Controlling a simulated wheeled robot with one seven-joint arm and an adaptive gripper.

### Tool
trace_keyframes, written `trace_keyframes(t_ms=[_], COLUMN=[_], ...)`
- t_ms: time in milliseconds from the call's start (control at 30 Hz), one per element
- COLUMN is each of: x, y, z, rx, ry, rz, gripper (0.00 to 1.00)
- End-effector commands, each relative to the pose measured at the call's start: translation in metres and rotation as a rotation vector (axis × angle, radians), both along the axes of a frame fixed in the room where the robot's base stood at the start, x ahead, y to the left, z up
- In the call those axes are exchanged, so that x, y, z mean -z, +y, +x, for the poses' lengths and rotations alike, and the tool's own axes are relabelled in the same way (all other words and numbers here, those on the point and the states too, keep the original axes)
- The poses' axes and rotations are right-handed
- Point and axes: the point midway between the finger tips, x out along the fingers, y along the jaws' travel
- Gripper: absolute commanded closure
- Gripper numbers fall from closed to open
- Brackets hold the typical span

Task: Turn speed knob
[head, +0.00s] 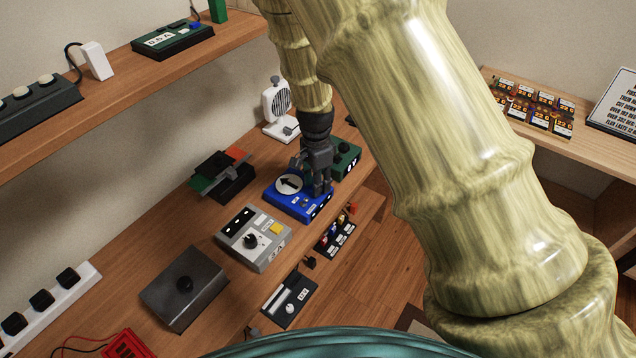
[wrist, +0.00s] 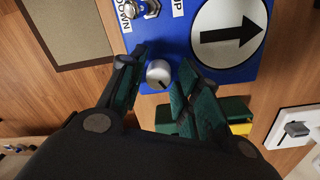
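A blue box (head: 293,208) lies on the wooden bench in the head view, with a round white arrow dial (head: 289,184) on top. It also shows in the wrist view (wrist: 180,45). A small silver-grey knob (wrist: 158,73) with a dark pointer mark sits near its edge, beside the metal toggle switches; no speed label is readable. My gripper (head: 314,182) is over the box. In the wrist view my gripper (wrist: 160,80) is open, with dark green-padded fingers on both sides of the knob. Small gaps seem to show; contact cannot be told. The knob is hidden in the head view.
A green box (head: 345,160) stands close behind the blue box. A grey box with a black knob (head: 254,239) is in front of it. A black device with red and green plates (head: 222,176) is to the left, and a white fan-like device (head: 278,108) is behind.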

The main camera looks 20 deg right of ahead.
Motion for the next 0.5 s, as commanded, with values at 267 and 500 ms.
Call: trace_keyframes(t_ms=[267, 500], x=[-0.0005, -0.0008], y=[0.0, -0.0016], z=[0.0, 0.0003], rx=[0.0, -0.002], ry=[0.0, -0.001], rz=[0.0, 0.0], gripper=[0.89, 1.0])
